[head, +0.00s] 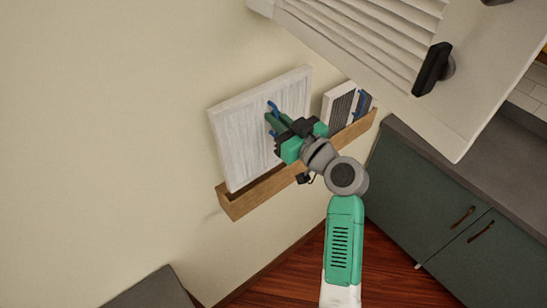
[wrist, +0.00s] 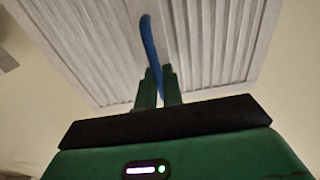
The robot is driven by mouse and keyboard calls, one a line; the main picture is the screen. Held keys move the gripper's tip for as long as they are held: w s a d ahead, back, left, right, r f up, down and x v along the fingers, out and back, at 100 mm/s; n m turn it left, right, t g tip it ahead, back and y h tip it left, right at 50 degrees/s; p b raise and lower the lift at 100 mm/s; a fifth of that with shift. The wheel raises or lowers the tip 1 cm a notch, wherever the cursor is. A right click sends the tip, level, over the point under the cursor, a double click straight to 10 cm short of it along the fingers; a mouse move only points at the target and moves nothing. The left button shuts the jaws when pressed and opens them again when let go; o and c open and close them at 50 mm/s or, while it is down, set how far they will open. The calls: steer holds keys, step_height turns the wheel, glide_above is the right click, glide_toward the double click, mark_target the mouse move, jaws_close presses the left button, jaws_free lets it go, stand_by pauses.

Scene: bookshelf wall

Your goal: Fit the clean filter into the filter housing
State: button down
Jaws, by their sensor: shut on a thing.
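A white pleated filter (head: 232,135) stands upright against the wall, its lower edge at the wooden rack (head: 236,205); I cannot tell if it rests on the rack's floor. A blue pull tab (wrist: 149,40) sticks out from its face. My gripper (head: 273,119) is shut on this tab, with both green fingers (wrist: 160,88) around it in the wrist view. The filter's pleats (wrist: 90,45) fill the upper wrist view. A white louvred panel (head: 365,40) with a black handle (head: 433,68) hangs at the upper right, perhaps the housing's cover. The housing's inside is not visible.
A smaller grey-pleated filter (head: 341,103) in a white frame stands in the right part of the rack, with another blue-tabbed piece beside it. Dark green cabinets (head: 425,205) with a grey counter stand at the right. The wall left of the rack is bare.

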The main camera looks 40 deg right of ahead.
steer(key=s+r, duration=0.1)
steer(key=s, duration=0.5)
stand_by(0.8)
steer(key=shift+a, duration=0.1)
